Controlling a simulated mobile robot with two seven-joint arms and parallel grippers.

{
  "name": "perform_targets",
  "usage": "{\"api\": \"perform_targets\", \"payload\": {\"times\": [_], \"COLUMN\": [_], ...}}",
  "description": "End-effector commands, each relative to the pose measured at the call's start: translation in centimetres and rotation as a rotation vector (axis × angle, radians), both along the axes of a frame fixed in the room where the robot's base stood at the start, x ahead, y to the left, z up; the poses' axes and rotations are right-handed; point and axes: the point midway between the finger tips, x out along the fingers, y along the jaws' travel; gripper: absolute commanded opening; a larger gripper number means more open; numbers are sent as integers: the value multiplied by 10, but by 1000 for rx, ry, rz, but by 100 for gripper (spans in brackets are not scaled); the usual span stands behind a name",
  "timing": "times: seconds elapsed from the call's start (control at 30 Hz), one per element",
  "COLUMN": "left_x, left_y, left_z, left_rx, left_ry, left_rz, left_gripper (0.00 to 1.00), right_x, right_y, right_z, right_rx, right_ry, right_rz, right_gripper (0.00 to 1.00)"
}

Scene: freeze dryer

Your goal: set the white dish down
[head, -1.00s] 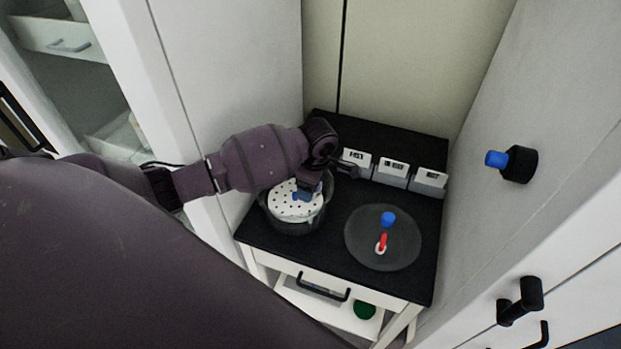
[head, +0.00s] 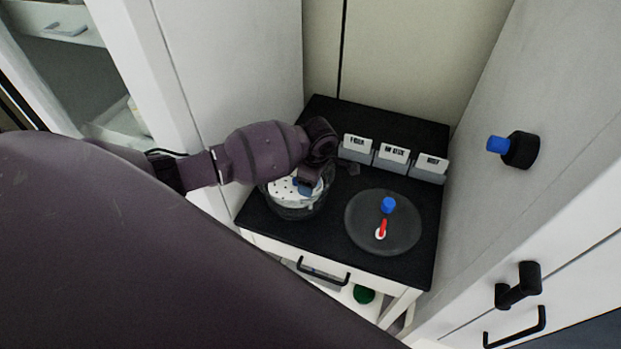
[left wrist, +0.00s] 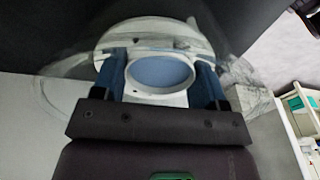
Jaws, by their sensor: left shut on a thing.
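The white dish (head: 283,191), a round plate with small holes, sits inside the rim of a clear round vessel (head: 297,212) on the left of the black tabletop. My left gripper (head: 308,185) reaches down over it from the left and hides its far right part. In the left wrist view the blue fingers of my left gripper (left wrist: 162,78) are on both sides of a white ring-shaped part of the dish (left wrist: 160,97), shut on it. Whether the dish rests on anything inside the vessel cannot be told. My right gripper is not in view.
A dark round lid (head: 365,235) with a blue knob (head: 388,205) and a red-handled valve (head: 382,229) lies right of the vessel. Three labelled white boxes (head: 392,157) stand behind it. Cabinet walls flank the black table (head: 277,232).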

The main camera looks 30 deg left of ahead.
Motion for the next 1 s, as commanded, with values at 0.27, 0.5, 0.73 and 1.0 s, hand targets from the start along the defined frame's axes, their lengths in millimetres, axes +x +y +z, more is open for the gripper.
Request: {"api": "perform_targets", "payload": {"times": [0.27,0.5,0.73,1.0], "left_x": [0,0,0,0], "left_y": [0,0,0,0], "left_z": [-3,-7,-11,-12], "left_rx": [-1,0,0,0], "left_ry": [0,1,1,0], "left_rz": [0,0,0,0], "left_gripper": [40,40,40,92], "right_x": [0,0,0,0], "right_y": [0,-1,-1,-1], "right_z": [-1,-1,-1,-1], "right_rx": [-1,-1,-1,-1], "right_ry": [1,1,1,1], "right_rz": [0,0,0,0], "right_gripper": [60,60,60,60]}}
